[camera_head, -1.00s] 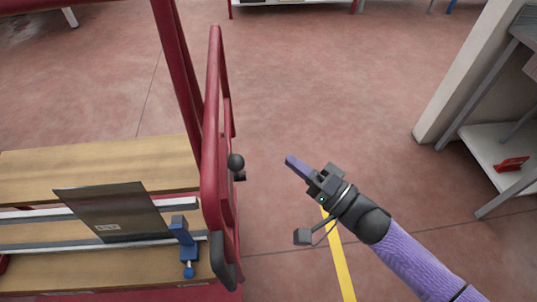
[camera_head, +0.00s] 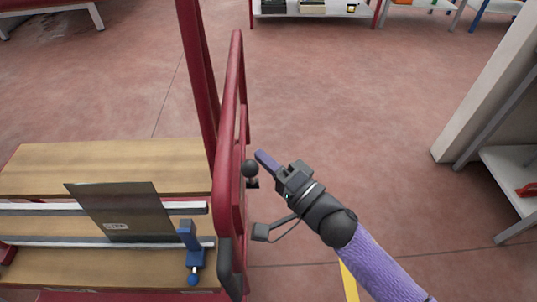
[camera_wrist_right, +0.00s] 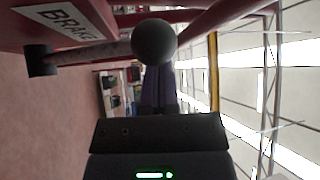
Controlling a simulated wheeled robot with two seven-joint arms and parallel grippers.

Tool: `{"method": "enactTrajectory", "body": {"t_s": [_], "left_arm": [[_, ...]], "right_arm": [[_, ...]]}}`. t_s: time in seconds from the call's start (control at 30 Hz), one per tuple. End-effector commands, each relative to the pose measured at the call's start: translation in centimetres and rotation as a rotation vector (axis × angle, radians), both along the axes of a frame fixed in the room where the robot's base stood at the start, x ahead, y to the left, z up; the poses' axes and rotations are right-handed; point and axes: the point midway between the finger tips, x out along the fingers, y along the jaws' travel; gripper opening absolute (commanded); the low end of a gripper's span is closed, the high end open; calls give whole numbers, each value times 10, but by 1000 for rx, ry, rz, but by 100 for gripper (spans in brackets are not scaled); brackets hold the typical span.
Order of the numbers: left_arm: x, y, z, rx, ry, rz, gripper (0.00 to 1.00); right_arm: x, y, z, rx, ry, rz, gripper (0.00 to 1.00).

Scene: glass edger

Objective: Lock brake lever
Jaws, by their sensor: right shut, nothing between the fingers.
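The brake lever shows as a black ball knob (camera_head: 250,168) on the right side of the red cart frame (camera_head: 232,140). In the right wrist view the knob (camera_wrist_right: 154,39) sits at the end of a rod, beside a "BRAKE" label (camera_wrist_right: 70,20). My right gripper (camera_head: 263,158) is shut and empty. Its purple fingertips are just right of the knob in the head view. In the right wrist view the fingers (camera_wrist_right: 158,88) point at the knob, which covers their tips; I cannot tell whether they touch. My left gripper is not in view.
The cart has wooden boards (camera_head: 110,168), a dark glass sheet (camera_head: 124,212) and a blue clamp (camera_head: 192,250) left of the frame. A shelf (camera_head: 515,170) stands at the right.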

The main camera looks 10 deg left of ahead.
Motion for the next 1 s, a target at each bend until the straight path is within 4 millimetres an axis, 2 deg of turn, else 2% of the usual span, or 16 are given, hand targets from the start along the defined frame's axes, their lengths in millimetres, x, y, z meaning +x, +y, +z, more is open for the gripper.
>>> {"method": "enactTrajectory", "body": {"t_s": [0.57,1.0], "left_arm": [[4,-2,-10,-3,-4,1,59],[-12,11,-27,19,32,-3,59]], "right_arm": [[-8,-3,-3,22,-74,-1,0],[-22,-7,-13,61,-207,-1,0]]}}
